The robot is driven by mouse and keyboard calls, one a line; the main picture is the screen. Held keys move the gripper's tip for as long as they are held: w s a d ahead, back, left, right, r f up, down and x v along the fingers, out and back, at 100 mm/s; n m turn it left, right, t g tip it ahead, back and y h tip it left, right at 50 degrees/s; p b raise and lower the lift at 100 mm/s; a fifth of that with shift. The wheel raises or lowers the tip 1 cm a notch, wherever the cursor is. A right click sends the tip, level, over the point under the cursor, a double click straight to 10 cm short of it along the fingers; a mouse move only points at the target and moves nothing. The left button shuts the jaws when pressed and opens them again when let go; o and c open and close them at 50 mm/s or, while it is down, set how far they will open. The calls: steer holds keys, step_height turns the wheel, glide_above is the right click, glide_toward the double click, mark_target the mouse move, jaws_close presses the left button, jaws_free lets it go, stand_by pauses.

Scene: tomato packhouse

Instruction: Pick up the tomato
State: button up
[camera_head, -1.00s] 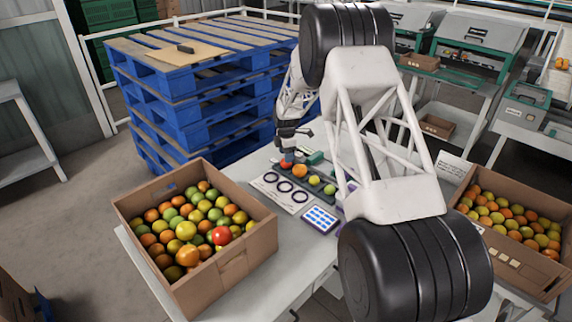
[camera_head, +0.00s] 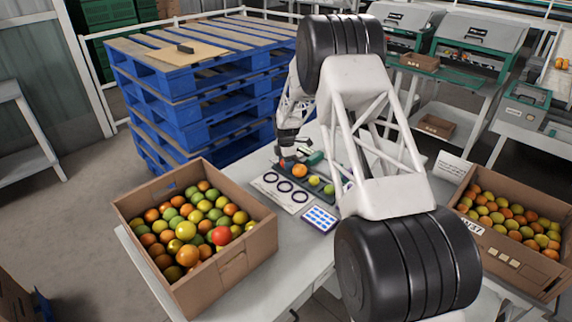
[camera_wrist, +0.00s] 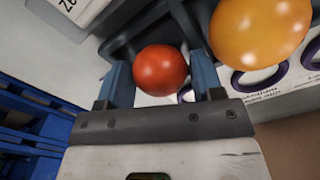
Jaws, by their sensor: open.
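A red tomato (camera_wrist: 160,70) lies between the two blue fingers of my gripper (camera_wrist: 163,76) in the wrist view. The fingers are open, one on each side of it, with no clear contact visible. In the head view the red tomato (camera_head: 283,162) sits at the left end of a dark tray (camera_head: 294,180), partly hidden by my gripper (camera_head: 287,155). An orange tomato (camera_head: 300,171) is beside it, also large at the upper right of the wrist view (camera_wrist: 260,28). Two yellow-green tomatoes (camera_head: 314,180) follow along the tray.
A card with dark rings (camera_head: 285,192) lies in front of the tray, beside a blue-and-white panel (camera_head: 320,218). Full cardboard boxes stand at left (camera_head: 243,262) and right (camera_head: 500,262). Blue pallets (camera_head: 200,120) stand behind the table. Bare table shows at front centre.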

steer(key=c, duration=0.3)
steer(key=shift+r, duration=0.2)
steer(key=shift+c, duration=0.2)
steer(key=shift+r, duration=0.5)
step_height(320, 180, up, 2)
steer(key=shift+r, duration=0.1)
steer(key=s+d, duration=0.1)
steer(key=s, duration=0.4)
steer(key=s+r, duration=0.1)
steer(key=s, duration=0.4)
steer(key=s+d, duration=0.1)
steer(key=s, duration=0.4)
steer(key=shift+s+d+r, duration=0.2)
steer(key=shift+s+d, duration=0.15)
steer(key=shift+s, duration=0.05)
steer(key=shift+w+d, duration=0.1)
